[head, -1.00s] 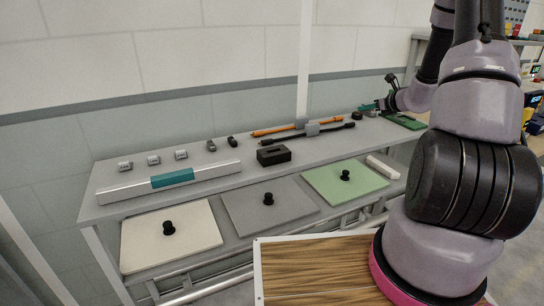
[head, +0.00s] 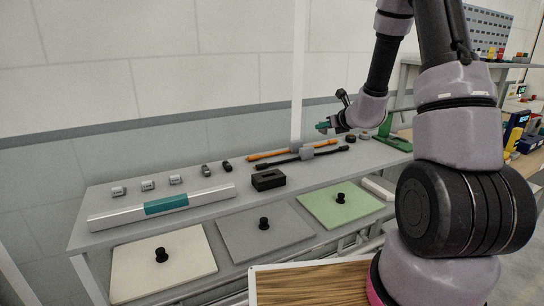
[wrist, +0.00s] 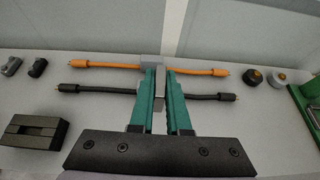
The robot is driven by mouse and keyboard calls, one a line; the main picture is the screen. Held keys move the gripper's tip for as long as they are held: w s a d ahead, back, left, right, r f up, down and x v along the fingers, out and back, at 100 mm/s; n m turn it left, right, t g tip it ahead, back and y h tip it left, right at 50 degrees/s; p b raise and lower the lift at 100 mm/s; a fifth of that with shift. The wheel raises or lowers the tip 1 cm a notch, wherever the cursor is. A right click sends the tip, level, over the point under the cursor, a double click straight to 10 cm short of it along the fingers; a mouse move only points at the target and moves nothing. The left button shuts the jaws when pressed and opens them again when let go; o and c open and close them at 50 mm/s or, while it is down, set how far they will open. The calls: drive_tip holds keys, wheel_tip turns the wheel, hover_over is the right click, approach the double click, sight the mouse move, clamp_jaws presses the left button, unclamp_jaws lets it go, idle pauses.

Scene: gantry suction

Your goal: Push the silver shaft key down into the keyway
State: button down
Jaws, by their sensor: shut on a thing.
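My gripper (head: 322,126) is up above the back of the bench, near the orange and black hoses. In the wrist view its teal fingers (wrist: 160,92) are shut on a small silver piece (wrist: 160,85), which looks like the shaft key; the fingers partly hide it. A black block (head: 268,179) with a slot in its top sits on the bench, left of and below the gripper in the head view; it also shows at the lower left of the wrist view (wrist: 36,132). I cannot tell whether this slot is the keyway.
A green fixture (head: 393,140) stands at right. A long silver bar with a teal band (head: 166,204) lies at left.

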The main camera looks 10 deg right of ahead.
sight(321, 130)
drive_tip(key=w+f, duration=0.2)
drive_tip(key=shift+w+a+f, duration=0.1)
drive_tip(key=shift+f, duration=0.2)
drive_tip(key=f, duration=0.5)
drive_tip(key=shift+w+f, duration=0.2)
drive_tip(key=shift+f, duration=2.5)
drive_tip(key=c, duration=0.9)
unclamp_jaws()
drive_tip(key=shift+f, duration=0.1)
